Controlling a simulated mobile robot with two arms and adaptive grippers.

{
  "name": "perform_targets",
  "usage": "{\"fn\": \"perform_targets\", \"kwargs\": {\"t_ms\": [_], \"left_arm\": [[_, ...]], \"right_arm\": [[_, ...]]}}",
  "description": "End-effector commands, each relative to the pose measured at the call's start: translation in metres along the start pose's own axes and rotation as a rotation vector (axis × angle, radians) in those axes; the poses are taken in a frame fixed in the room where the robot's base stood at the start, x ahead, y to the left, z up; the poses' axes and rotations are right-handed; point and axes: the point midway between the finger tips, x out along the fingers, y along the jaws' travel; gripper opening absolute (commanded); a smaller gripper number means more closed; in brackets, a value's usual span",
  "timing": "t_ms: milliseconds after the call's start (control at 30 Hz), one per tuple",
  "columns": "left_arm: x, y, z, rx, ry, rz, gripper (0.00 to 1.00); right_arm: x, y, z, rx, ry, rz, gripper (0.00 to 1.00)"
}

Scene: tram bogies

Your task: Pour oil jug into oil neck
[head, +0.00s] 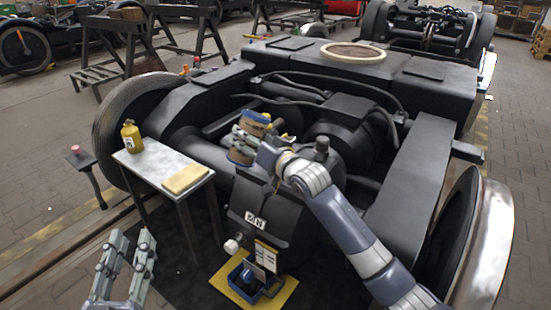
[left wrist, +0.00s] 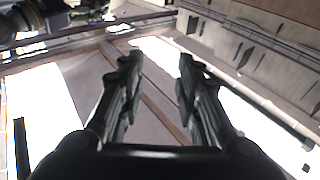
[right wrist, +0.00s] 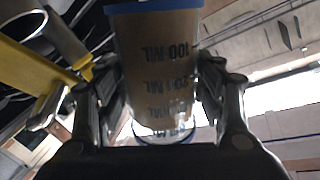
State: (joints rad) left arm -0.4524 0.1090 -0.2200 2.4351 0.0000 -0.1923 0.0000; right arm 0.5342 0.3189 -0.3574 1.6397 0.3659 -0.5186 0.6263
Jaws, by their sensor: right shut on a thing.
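My right gripper (head: 245,142) is shut on the oil jug (head: 256,122), above the dark gear case (head: 290,210). The jug looks amber with blue at its edge. In the right wrist view the jug (right wrist: 158,70) sits between the fingers, with dark "ML" marks, a blue band and a clear rounded end. Its tilt is hard to tell. A dark upright stub (head: 321,147) stands on the gear case, right of the gripper; I cannot tell whether it is the oil neck. My left gripper (head: 128,262) is open and empty at the lower left, well away from the bogie.
A small table (head: 152,160) at left holds a yellow bottle (head: 131,137) and a folded tan cloth (head: 186,178). A blue crate (head: 270,293) stands on a yellow mat (head: 285,297) on the floor. Bogie wheels (head: 130,110) and frame beams (head: 415,170) flank the gear case.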

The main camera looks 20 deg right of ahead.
Motion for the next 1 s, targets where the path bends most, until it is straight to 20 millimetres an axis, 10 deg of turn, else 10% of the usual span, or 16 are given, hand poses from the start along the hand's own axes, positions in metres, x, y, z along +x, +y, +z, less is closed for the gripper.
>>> {"fn": "perform_targets", "kwargs": {"t_ms": [1000], "left_arm": [[-0.01, 0.008, -0.066, -0.013, 0.354, 0.018, 0.31]], "right_arm": [[0.001, 0.009, -0.002, 0.133, -0.018, 0.0, 0.35]]}}
